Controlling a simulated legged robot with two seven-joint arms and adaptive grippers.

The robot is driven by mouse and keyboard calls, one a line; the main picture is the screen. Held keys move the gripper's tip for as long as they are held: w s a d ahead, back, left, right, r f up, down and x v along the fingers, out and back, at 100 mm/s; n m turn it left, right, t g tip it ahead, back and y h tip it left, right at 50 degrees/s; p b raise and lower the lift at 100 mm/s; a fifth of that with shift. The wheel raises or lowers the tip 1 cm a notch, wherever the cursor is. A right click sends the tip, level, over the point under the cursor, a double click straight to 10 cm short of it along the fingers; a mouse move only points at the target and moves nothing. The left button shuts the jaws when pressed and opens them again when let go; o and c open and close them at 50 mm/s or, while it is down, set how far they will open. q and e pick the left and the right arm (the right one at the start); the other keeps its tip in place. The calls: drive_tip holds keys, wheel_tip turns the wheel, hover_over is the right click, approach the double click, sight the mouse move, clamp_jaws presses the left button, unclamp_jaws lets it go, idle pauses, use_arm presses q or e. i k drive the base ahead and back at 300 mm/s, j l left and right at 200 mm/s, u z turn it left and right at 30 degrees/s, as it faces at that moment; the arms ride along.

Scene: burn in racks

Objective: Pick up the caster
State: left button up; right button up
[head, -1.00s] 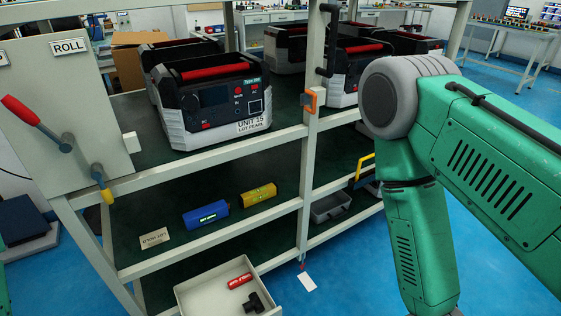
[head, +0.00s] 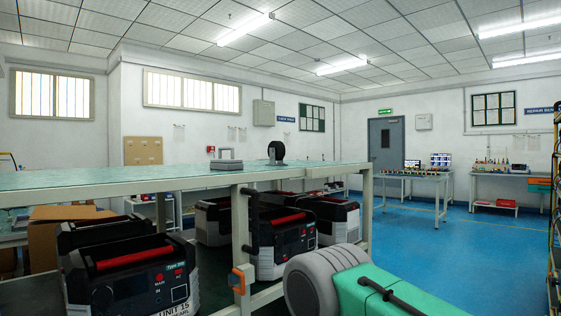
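A small dark round wheel-like object, which looks like the caster (head: 276,151), stands upright on the green top surface of the rack (head: 130,180). It is near the rack's far right part, beyond a flat grey object (head: 227,165). My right arm shows at the bottom right, below the level of the rack top and apart from the caster. Neither of my grippers is in the picture, so their fingers cannot be seen.
Black and grey units with red handles (head: 132,275) fill the shelf under the rack top. A black handle and an orange latch (head: 238,281) are on the rack's front post. Blue floor (head: 450,255) is open to the right, with workbenches farther back.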

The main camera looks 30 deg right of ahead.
sight(276, 150)
drive_tip(key=i+l, duration=0.1)
drive_tip(key=l, duration=0.45)
drive_tip(key=i+l, duration=0.1)
drive_tip(key=l, duration=0.4)
drive_tip(key=i+l, duration=0.1)
drive_tip(key=l, duration=0.45)
drive_tip(key=i+l, duration=0.1)
drive_tip(key=l, duration=0.45)
drive_tip(key=i+l, duration=0.1)
drive_tip(key=l, duration=0.4)
